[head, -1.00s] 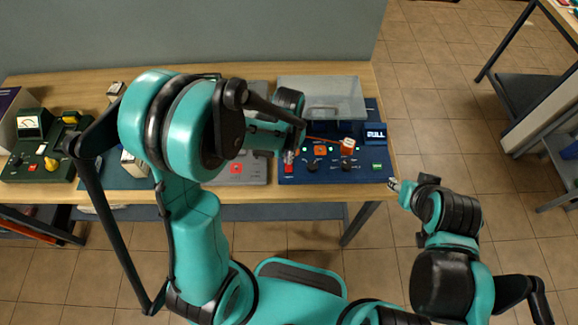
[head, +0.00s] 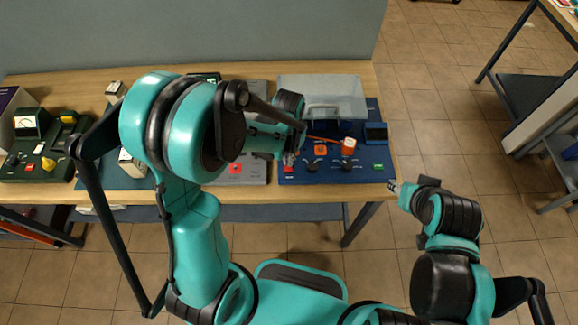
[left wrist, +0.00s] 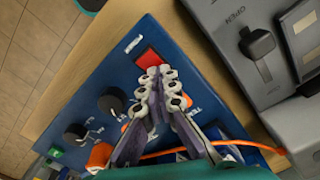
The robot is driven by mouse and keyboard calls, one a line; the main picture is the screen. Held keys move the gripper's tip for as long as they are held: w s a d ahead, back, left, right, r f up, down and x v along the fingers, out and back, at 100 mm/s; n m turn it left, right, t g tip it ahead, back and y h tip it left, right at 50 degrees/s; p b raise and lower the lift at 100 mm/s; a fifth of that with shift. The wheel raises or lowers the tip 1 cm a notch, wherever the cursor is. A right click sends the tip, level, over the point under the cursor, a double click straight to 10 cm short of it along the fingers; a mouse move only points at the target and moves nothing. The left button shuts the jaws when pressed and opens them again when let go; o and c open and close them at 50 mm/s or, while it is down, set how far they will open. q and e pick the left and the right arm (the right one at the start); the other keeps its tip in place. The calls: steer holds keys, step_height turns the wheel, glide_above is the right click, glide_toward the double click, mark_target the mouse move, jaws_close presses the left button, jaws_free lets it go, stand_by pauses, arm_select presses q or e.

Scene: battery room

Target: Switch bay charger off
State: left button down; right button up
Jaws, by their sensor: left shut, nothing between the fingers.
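My left gripper (head: 289,158) is shut and empty over the panel's left part. In the left wrist view its fingertips (left wrist: 164,82) are just beside the red switch; I cannot tell whether they touch it. My right gripper (head: 393,186) hangs near the panel's front right corner, and its jaw state is unclear.
An orange cable (left wrist: 255,145) runs across the panel. A grey unit (left wrist: 240,60) lies beside it. A green unit (head: 45,165) with a meter stands at the bench's left.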

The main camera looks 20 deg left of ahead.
arm_select(q)
steer(key=shift+r+p, duration=2.6)
steer(key=shift+r, duration=0.95)
steer(key=s+a+r+n+t+b, duration=0.1)
steer(key=s+a+r+t+b, duration=0.1)
steer(key=s+b, duration=0.3)
steer(key=s+a+r+n+t+b, duration=0.1)
steer(key=s+a+r+t+b, duration=0.1)
steer(key=s+t+b, duration=0.3)
steer(key=shift+s+a+n, duration=0.15)
steer(key=shift+a+n, duration=0.2)
steer(key=shift+n, duration=0.05)
